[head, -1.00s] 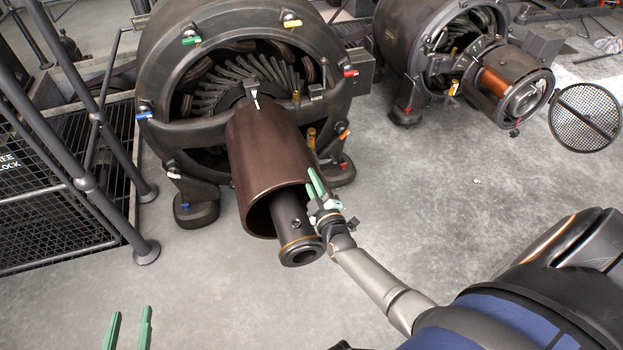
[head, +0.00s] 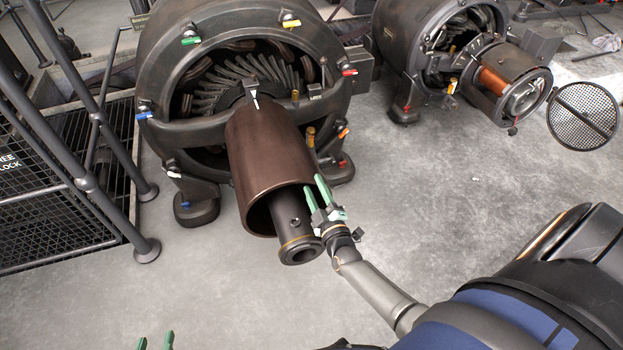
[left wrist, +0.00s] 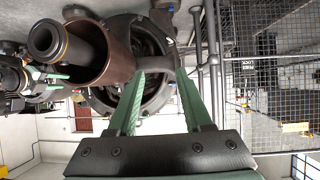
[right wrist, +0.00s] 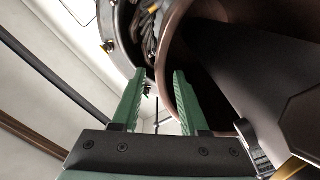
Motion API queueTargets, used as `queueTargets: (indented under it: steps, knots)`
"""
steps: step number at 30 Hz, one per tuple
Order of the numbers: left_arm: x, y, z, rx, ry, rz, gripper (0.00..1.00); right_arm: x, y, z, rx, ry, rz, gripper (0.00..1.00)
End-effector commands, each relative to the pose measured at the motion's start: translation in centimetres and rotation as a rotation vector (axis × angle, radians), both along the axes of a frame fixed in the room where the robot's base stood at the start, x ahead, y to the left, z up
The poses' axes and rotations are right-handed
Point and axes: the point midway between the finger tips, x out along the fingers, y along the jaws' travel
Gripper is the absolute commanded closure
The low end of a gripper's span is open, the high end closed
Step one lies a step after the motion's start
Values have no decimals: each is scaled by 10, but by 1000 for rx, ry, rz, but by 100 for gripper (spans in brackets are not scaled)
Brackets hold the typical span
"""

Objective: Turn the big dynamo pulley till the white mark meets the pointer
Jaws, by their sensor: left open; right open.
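The big dynamo pulley (head: 262,150) is a brown, open-ended drum on the large dynamo (head: 150,70), with a dark shaft (head: 290,222) sticking out of it. A white-tipped pointer (head: 253,97) stands above its far edge. I cannot make out a separate white mark on the drum. My right gripper (head: 316,188) is open beside the drum's right front rim; in the right wrist view the rim (right wrist: 172,55) passes close to one finger, contact unclear. My left gripper (head: 156,341) is open and empty at the bottom edge; its view shows the pulley (left wrist: 118,65) farther off.
A second, smaller dynamo (head: 405,60) stands at the back right, with a round mesh cover (head: 583,117) next to it. Railings (head: 60,150) and a grated area fill the left. The grey floor (head: 420,190) between is clear.

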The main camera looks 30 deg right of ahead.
Motion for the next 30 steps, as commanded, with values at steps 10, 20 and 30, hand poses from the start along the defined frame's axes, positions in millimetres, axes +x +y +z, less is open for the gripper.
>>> queueTargets:
  steps: [10, 20, 30]
  knots:
    - [-35, -4, -34, -4, 211, 4, 50, -64, 16, 2, 1, 2, 1, 56]
    - [-34, -4, -31, -5, 209, 3, 50, -88, 22, 0, 0, -1, 1, 56]
    - [-34, -5, -31, -5, 208, 3, 50, -87, 22, 0, 0, -1, 1, 56]
